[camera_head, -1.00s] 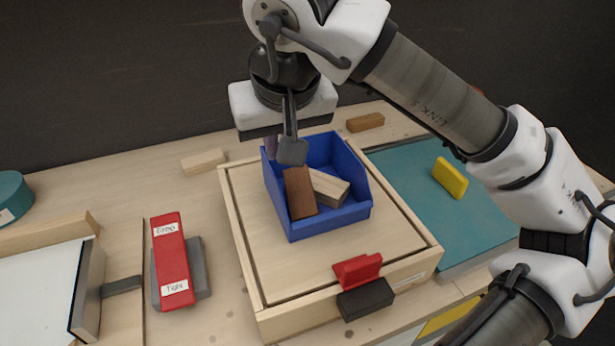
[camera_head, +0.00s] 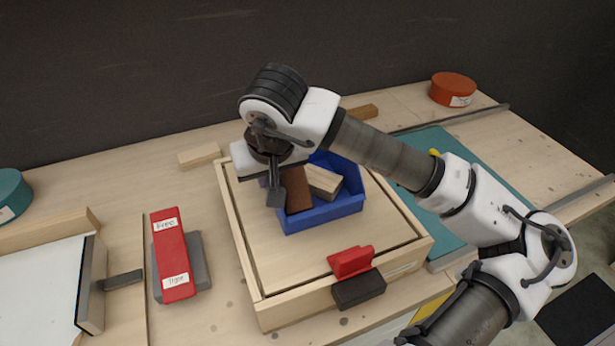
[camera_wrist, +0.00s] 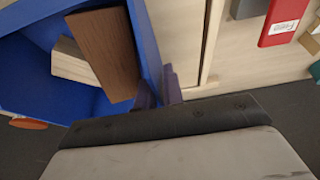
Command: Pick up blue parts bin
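The blue parts bin (camera_head: 322,214) stands on the wooden board with a raised rim, holding a dark brown block (camera_head: 297,188) and a pale wood block (camera_head: 323,182). My gripper (camera_head: 271,193) is low at the bin's left side. In the wrist view, the bin's blue wall (camera_wrist: 148,45) runs down between my two close-set fingers (camera_wrist: 159,92), one on each side, and they look shut on it. The dark brown block (camera_wrist: 105,50) lies inside the bin beside that wall. The bin shows no clear lift off the board.
The framed board (camera_head: 262,265) has a red and a black block (camera_head: 358,291) at its front. A red labelled lever (camera_head: 171,255) stands to the left. A teal mat (camera_head: 475,180) lies to the right. A loose wood block (camera_head: 199,155) lies behind.

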